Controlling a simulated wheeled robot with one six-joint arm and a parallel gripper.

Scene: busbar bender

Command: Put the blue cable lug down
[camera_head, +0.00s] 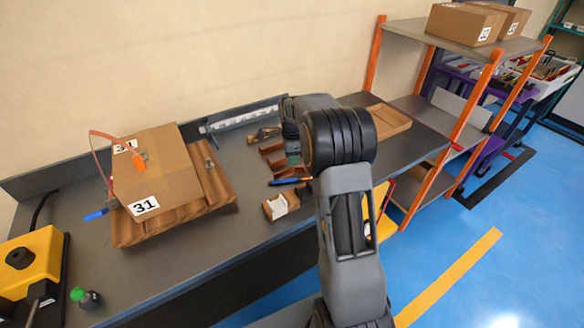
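My arm rises in front of the bench, and its elbow covers part of the work area. My wrist hangs over the back middle of the bench, above some small brown holders (273,158). The gripper's fingers cannot be made out there, so I cannot see whether they hold anything. I cannot pick out the blue cable lug with certainty. A slim blue and dark piece (288,182) lies on the bench just below the wrist. Another small blue piece (96,215) shows at the left of the cardboard box.
A yellow machine (33,265) stands at front left. An orange-framed shelf (455,60) stands right.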

